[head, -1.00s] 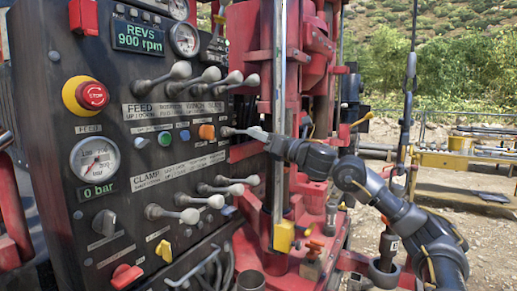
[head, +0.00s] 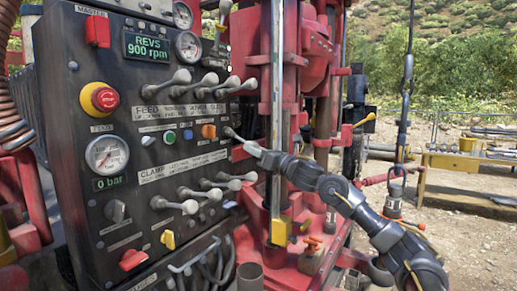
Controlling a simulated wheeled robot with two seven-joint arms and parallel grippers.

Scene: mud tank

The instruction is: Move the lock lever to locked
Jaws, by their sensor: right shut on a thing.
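The lever that my right gripper holds, which I take for the lock lever (head: 233,134), sticks out from the right edge of the black control panel, right of an orange knob (head: 209,131). It slopes down to the right. My right gripper (head: 253,148) is shut on its outer end, and its fingers hide the tip. The arm reaches in from the lower right. I cannot read any lock marking at the lever. My left gripper is not in view.
The control panel (head: 75,165) carries grey-knobbed levers in an upper row (head: 182,76) and a lower row (head: 190,207). A bright vertical rod (head: 277,90) stands close to my right gripper, before the red rig mast (head: 302,70). Open ground lies right.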

